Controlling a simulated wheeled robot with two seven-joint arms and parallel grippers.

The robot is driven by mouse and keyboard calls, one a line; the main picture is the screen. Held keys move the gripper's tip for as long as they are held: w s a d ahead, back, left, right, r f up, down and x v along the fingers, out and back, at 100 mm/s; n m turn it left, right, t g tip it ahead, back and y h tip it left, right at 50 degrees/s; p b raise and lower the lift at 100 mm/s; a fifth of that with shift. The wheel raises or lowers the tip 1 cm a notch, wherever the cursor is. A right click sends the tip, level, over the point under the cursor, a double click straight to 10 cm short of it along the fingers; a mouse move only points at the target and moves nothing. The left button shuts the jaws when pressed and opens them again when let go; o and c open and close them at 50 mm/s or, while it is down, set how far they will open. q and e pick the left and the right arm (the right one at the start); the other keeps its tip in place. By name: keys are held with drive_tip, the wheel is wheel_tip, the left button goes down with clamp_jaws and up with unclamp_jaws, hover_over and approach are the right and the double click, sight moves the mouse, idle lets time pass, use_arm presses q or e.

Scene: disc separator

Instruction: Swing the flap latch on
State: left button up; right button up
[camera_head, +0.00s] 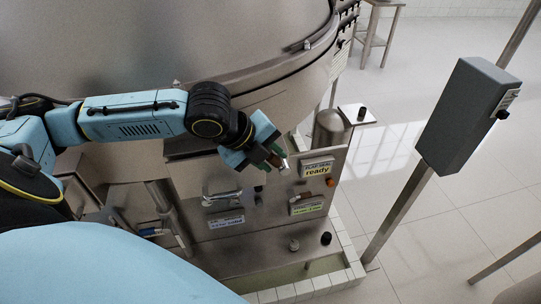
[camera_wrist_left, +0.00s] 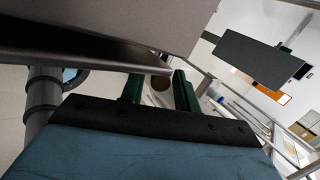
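My left gripper (camera_head: 274,156) is in front of the steel machine panel, just left of the sign reading "FLAP SEAL ready" (camera_head: 317,168). In the left wrist view its two green fingers (camera_wrist_left: 160,90) are apart. A brown rounded piece (camera_wrist_left: 160,81) shows between or beyond them, and I cannot tell whether they touch it. In the head view a small reddish-brown and silver piece (camera_head: 285,167) shows at the fingertips; it may be the latch handle. The fingers and wrist partly hide it. My right gripper is not in view.
A lever with a silver handle (camera_head: 222,196) sits on the panel above a label (camera_head: 226,221). An orange-brown knob (camera_head: 330,182) is right of the sign. A big steel vessel (camera_head: 180,40) overhangs the arm.

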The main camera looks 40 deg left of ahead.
use_arm(q)
clamp_jaws()
drive_tip(key=shift+s+a+f+t+b, duration=0.1)
drive_tip(key=shift+a+f+t+b, duration=0.15)
drive_tip(key=shift+b, duration=0.3)
drive_tip(key=shift+s+t+h+b, duration=0.1)
drive_tip(key=shift+t+h+b, duration=0.2)
drive_tip(key=shift+t+h, duration=0.1)
drive_tip(key=shift+d, duration=0.1)
drive_tip(key=shift+o, duration=1.4)
unclamp_jaws()
drive_tip(key=shift+r, duration=0.15)
